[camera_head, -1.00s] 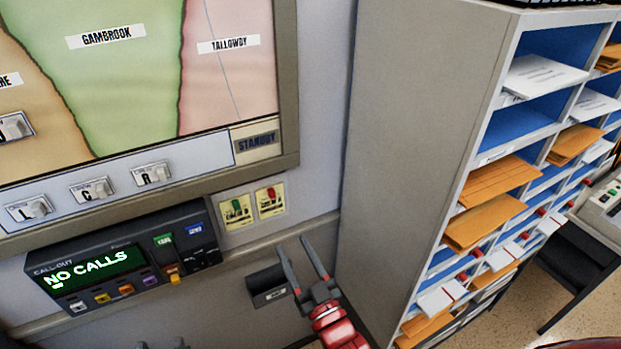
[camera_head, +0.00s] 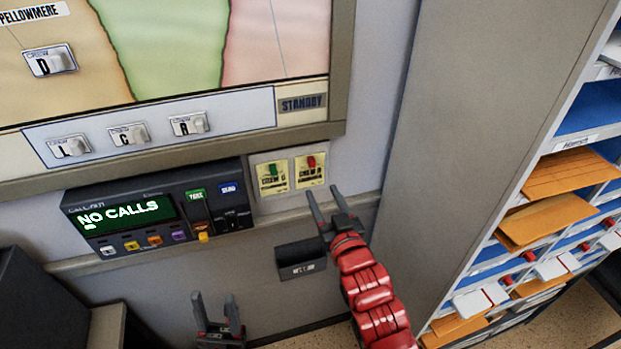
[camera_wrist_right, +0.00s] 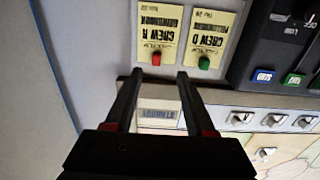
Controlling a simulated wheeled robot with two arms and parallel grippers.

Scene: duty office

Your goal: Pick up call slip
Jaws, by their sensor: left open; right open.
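Two yellow paper slips hang side by side on a pale plate right of the call-out console. The left slip (camera_head: 273,182), under a green clip, reads "CREW D"; it also shows in the right wrist view (camera_wrist_right: 211,35). The right slip (camera_head: 310,176), under a red clip, also shows in the right wrist view (camera_wrist_right: 160,32). My right gripper (camera_head: 324,190) is open and empty just below the right slip. Its fingertips (camera_wrist_right: 160,74) lie either side of the red clip in the upside-down wrist view; contact is unclear. My left gripper (camera_head: 214,296) is open and empty, low before the wall.
The call-out console (camera_head: 155,215) reads "NO CALLS". A small dark box (camera_head: 300,260) juts from the wall beside my right gripper. The map board (camera_head: 170,60) is above. A tall pigeonhole cabinet (camera_head: 480,130) with envelopes stands at right.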

